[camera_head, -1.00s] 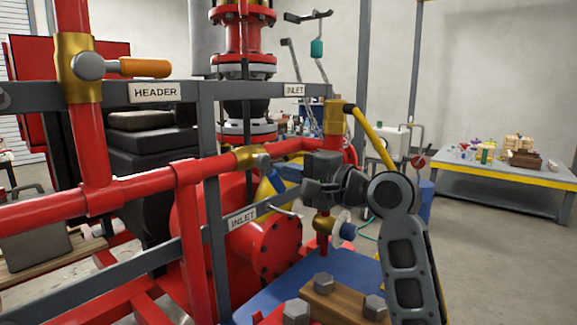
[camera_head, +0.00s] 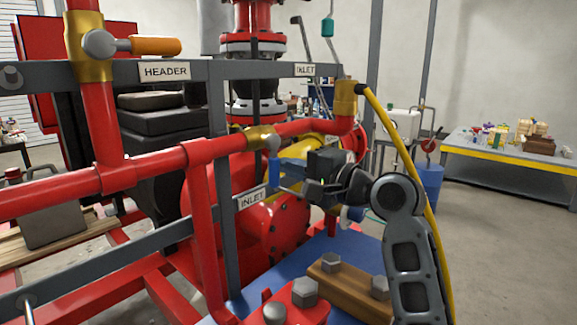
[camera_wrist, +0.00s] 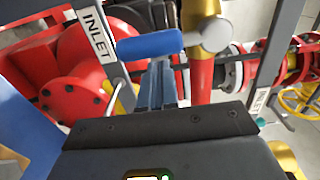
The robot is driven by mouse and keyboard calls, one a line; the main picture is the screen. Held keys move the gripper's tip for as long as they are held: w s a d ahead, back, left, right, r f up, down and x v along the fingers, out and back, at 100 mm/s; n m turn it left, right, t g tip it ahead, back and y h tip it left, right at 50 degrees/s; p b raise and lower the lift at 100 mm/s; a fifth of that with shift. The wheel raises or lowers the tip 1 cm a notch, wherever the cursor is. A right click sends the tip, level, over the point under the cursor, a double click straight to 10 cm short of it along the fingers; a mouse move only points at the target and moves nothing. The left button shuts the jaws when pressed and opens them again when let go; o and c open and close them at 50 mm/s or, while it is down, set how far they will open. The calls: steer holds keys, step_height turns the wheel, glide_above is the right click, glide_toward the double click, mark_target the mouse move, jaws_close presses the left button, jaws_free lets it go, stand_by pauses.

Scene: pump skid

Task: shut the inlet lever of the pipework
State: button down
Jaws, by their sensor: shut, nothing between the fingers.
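The inlet valve (camera_head: 262,139) is a brass body on the red horizontal pipe, near an INLET label (camera_head: 250,197). Its blue lever (camera_wrist: 150,45) runs crosswise to the pipe from a grey hub (camera_wrist: 215,33) in the wrist view. In the head view the blue lever is partly hidden behind my gripper (camera_head: 280,187). My gripper is shut and empty. In the wrist view its fingertips (camera_wrist: 160,68) lie right at the lever's lower side; I cannot tell whether they touch it.
A HEADER valve with an orange lever (camera_head: 155,46) is at upper left. Grey rails (camera_head: 222,190) and red pipes crowd the left. Open floor lies at right before a table (camera_head: 510,160).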

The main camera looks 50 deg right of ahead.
steer(key=shift+s+d, duration=0.1)
steer(key=shift+d, duration=0.1)
steer(key=s+p, duration=0.1)
steer(key=s, duration=0.8)
stand_by(0.3)
steer(key=shift+d, duration=0.1)
stand_by(0.4)
